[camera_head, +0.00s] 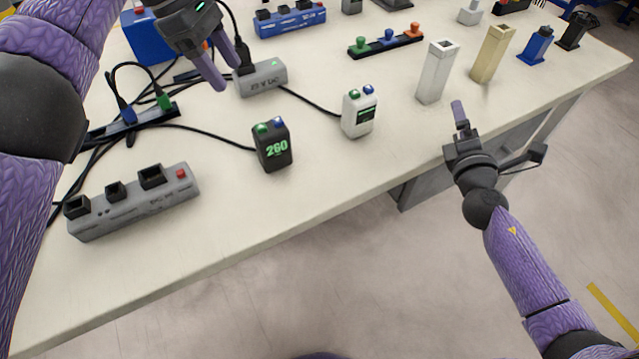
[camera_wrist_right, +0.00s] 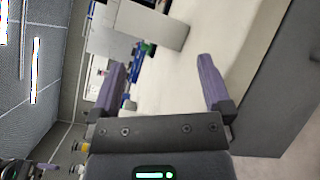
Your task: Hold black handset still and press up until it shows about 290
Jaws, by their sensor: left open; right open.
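The black handset (camera_head: 273,150) stands upright on the table in the head view. Its display reads 260 in green, and it has a green button (camera_head: 263,128) and a blue button (camera_head: 278,122) on top. My left gripper (camera_head: 229,75) is open and empty, above and behind the handset, near a grey box. My right gripper (camera_head: 459,117) is off the table's front edge, to the right of the handset. In the right wrist view its two fingers (camera_wrist_right: 162,85) are spread with nothing between them. The handset is not visible in the right wrist view.
A white handset (camera_head: 358,115) stands to the right of the black one. A grey power strip (camera_head: 135,203) lies at left. A grey box (camera_head: 262,79) with cables is behind. White (camera_head: 436,72) and tan (camera_head: 492,54) blocks stand at right. The table's front is clear.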

